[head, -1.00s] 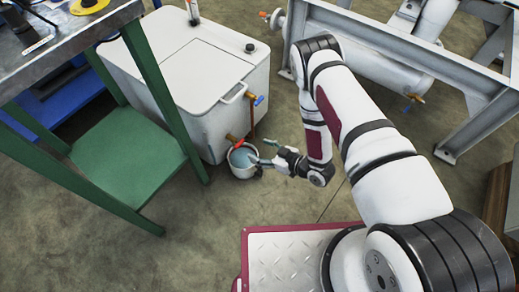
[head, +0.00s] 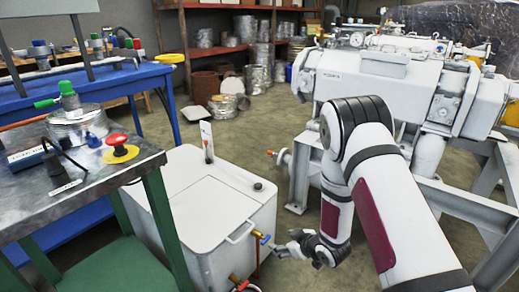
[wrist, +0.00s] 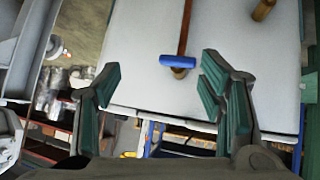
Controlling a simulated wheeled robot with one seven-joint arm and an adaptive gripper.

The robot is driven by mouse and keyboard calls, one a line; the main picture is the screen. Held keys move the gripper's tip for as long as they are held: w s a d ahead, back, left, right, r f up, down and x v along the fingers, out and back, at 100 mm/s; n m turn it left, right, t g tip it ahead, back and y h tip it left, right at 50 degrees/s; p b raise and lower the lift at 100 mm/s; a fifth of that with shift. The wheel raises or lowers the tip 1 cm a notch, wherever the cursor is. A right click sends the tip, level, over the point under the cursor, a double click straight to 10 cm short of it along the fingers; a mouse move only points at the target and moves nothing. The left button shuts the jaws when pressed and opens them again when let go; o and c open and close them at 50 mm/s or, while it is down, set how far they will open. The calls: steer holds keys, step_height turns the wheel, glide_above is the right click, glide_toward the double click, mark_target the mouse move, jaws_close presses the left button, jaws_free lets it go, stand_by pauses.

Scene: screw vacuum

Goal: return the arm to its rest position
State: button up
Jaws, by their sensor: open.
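My gripper (head: 284,248) is open and empty, just right of the white tank (head: 205,228) in the head view. My arm reaches down to it from the right. In the wrist view my gripper's two green-padded fingers (wrist: 160,82) stand wide apart with nothing between them. The tank's pale wall fills the wrist view beyond the fingers. A valve with a blue handle (head: 265,239) is on the tank near my gripper; the blue handle also shows in the wrist view (wrist: 178,61).
A workbench with a green lower shelf (head: 122,268) stands left, carrying a red emergency button (head: 117,141). A blue table (head: 110,86) is behind it. A large grey vacuum pump (head: 395,82) on a metal frame stands right, close to my arm.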

steer(key=d+r+m+h, duration=0.15)
steer(key=d+r, duration=0.25)
steer(key=r, duration=0.4)
steer(key=d+r+m+h, duration=0.1)
steer(key=d+r+h, duration=0.2)
steer(key=r, duration=0.4)
steer(key=s+d+r+m+g+h, duration=0.25)
steer(key=s+d+r, duration=0.25)
steer(key=s+r, duration=0.45)
steer(key=s+r+m+g+y, duration=0.15)
steer(key=s+r, duration=0.35)
steer(key=s, duration=0.7)
steer(key=s+a+r+m+g, duration=0.15)
steer(key=s+r, duration=0.25)
steer(key=s, duration=0.7)
steer(key=s+r+m+g, duration=0.1)
steer(key=s+r+g, duration=0.3)
steer(key=s, duration=0.8)
step_height(320, 180, up, 40)
steer(key=t+p, duration=0.5)
steer(key=p, duration=3.2)
steer(key=shift+w+d+p, duration=0.15)
steer(key=shift+w+p, duration=0.1)
steer(key=shift+p, duration=0.15)
